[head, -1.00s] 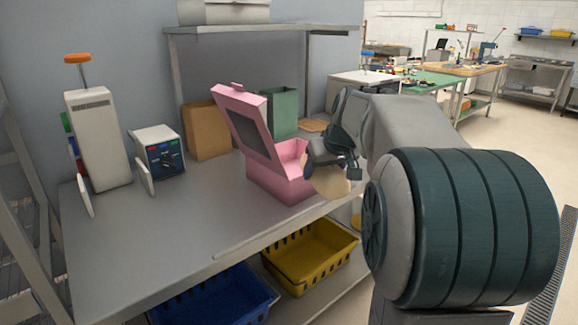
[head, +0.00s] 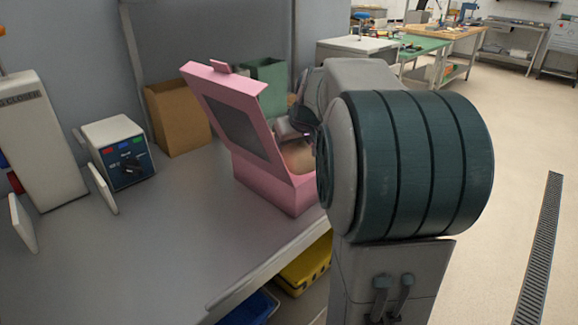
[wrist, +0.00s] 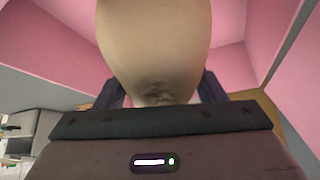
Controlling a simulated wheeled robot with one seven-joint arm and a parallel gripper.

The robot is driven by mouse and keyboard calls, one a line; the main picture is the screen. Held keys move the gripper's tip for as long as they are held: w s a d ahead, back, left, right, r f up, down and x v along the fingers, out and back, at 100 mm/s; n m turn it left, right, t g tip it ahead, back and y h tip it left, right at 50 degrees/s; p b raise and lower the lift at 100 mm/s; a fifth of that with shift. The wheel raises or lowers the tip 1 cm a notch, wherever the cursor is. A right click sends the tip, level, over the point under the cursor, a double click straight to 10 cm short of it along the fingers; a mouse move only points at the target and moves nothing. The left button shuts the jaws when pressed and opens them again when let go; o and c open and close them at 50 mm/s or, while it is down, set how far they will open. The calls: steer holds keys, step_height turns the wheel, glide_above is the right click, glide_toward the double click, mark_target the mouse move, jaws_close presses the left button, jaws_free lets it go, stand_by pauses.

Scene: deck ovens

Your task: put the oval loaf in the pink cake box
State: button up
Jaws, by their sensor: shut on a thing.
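The pink cake box (head: 272,187) stands on the steel table with its windowed lid (head: 232,115) tilted up and open. The oval loaf (head: 299,157) is tan and shows at the box's opening in the head view, partly hidden by my arm. In the wrist view the loaf (wrist: 155,45) fills the upper middle, with pink box walls (wrist: 60,40) on both sides of it. My gripper (wrist: 160,98) is shut on the loaf's near end. Whether the loaf touches the box floor cannot be seen.
A green container (head: 266,85) and a brown box (head: 178,115) stand behind the cake box. A white device with a dial (head: 122,150) and a tall white machine (head: 40,135) stand at left. Yellow (head: 305,268) and blue (head: 250,308) crates sit below.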

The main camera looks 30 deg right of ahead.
mark_target(302, 145)
steer(key=shift+s+d+f, duration=0.1)
steer(key=shift+d+f, duration=0.15)
steer(key=shift+f, duration=0.55)
steer(key=shift+a+f+b, duration=0.1)
steer(key=shift+f+b, duration=0.3)
steer(key=shift+f, duration=1.25)
steer(key=shift+f, duration=0.15)
steer(key=o, duration=1.1)
steer(key=shift+r, duration=0.2)
steer(key=p+v, duration=0.1)
steer(key=v, duration=1.1)
